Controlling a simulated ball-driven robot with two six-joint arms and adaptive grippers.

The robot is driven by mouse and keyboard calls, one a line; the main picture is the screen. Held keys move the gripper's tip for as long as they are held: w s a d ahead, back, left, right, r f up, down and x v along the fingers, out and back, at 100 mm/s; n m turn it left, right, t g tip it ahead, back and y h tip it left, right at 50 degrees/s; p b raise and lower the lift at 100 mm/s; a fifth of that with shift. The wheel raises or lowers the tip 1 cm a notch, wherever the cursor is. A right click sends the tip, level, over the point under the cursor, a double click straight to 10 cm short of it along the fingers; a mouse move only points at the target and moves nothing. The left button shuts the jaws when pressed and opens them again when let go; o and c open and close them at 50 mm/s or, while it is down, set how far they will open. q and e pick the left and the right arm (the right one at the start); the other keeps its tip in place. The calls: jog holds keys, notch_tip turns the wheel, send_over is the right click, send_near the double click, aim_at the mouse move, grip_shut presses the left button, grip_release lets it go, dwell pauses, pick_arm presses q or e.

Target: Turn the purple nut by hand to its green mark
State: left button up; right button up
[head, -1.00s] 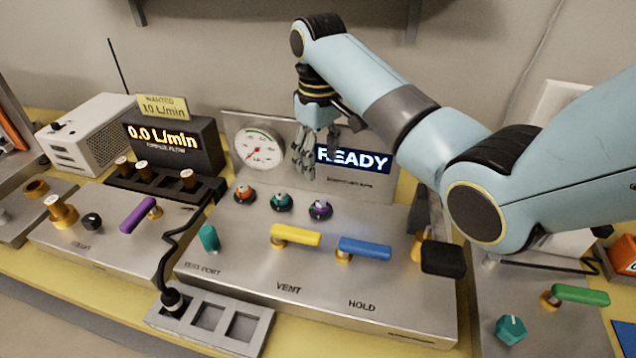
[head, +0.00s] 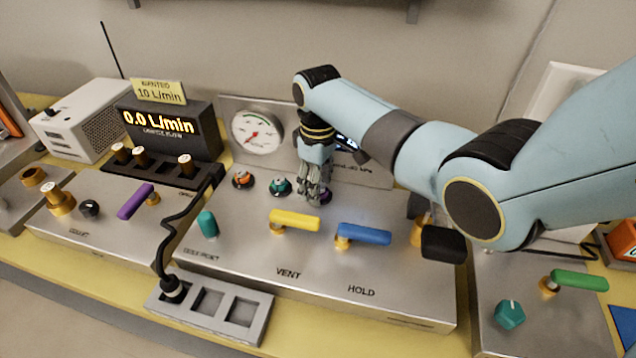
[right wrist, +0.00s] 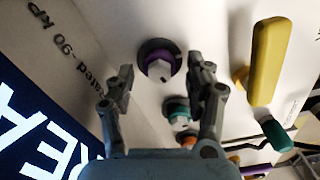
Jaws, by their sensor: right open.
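The purple nut (right wrist: 158,62) sits in a dark ring on the sloped metal panel, with a pale tip on top. It lies ahead of my open right gripper (right wrist: 160,68), between the two fingers' lines. In the head view my right gripper (head: 314,198) points down just over the nut and hides most of it. No contact between fingers and nut can be made out. The nut's green mark cannot be made out. A teal nut (head: 280,186) and an orange nut (head: 243,180) stand in a row to its left. My left gripper is out of view.
A yellow lever (head: 295,219) and a blue lever (head: 364,234) stand in front of the nuts. A teal knob (head: 208,224) is to their left. A round gauge (head: 257,132) and a lit display stand behind. A black cable (head: 168,240) runs at the left.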

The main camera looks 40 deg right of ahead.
jog(key=shift+f, duration=0.1)
jog(key=c, duration=1.1)
jog(key=shift+r+m+p, duration=0.25)
jog(key=shift+m+p, duration=0.55)
jog(key=shift+p, duration=0.1)
grip_shut()
jog(key=shift+w+d+f+m+p, duration=0.15)
jog(key=shift+m+p, duration=0.15)
jog(key=shift+m, duration=0.2)
jog(key=o, duration=1.1)
grip_release()
notch_tip(320, 180, up, 12)
